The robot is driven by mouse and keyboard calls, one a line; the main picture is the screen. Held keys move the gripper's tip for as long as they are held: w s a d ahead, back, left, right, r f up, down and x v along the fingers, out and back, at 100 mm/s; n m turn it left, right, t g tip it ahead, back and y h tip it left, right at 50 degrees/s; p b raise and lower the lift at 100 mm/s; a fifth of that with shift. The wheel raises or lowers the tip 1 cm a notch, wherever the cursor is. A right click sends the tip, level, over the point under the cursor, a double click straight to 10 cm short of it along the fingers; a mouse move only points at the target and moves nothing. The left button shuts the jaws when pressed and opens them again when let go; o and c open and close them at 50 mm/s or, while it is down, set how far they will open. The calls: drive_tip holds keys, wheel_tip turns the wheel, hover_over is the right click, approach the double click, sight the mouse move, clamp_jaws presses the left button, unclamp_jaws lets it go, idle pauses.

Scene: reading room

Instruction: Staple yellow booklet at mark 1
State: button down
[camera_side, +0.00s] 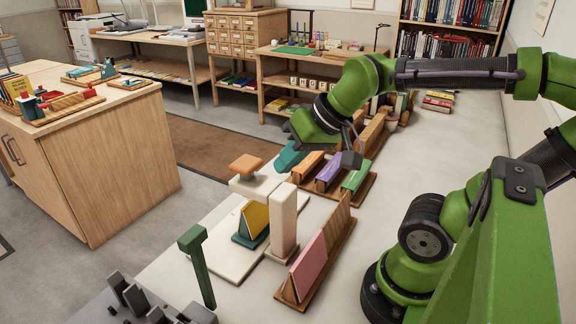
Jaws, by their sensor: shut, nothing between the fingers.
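The yellow booklet (255,221) stands tilted in a dark green holder (249,239) on a pale board. Beside it is a pale stapling device with an orange pad (246,164) on top. A pale upright block (284,218) stands just right of the booklet and hides part of it. My gripper (350,159) is shut and empty, above the rack of booklets behind and to the right of the device, apart from the yellow booklet. I cannot make out mark 1.
A wooden rack with orange, purple and green booklets (330,172) lies below my gripper. A pink booklet (308,265) stands in a wooden holder in front. A dark green post (198,265) rises at front left, near grey blocks (130,296). Bare tabletop (225,297) shows between.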

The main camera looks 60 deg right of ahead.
sight(251, 162)
drive_tip(key=w+d+r+m+t, duration=0.2)
drive_tip(key=w+r+m, duration=0.1)
drive_tip(key=w+r, duration=0.5)
drive_tip(key=w, duration=0.2)
drive_tip(key=shift+w+d+h, duration=0.3)
drive_tip(key=shift+f, duration=0.15)
drive_tip(key=shift+f, duration=4.3)
drive_tip(key=shift+f, duration=0.1)
drive_tip(key=shift+f, duration=0.3)
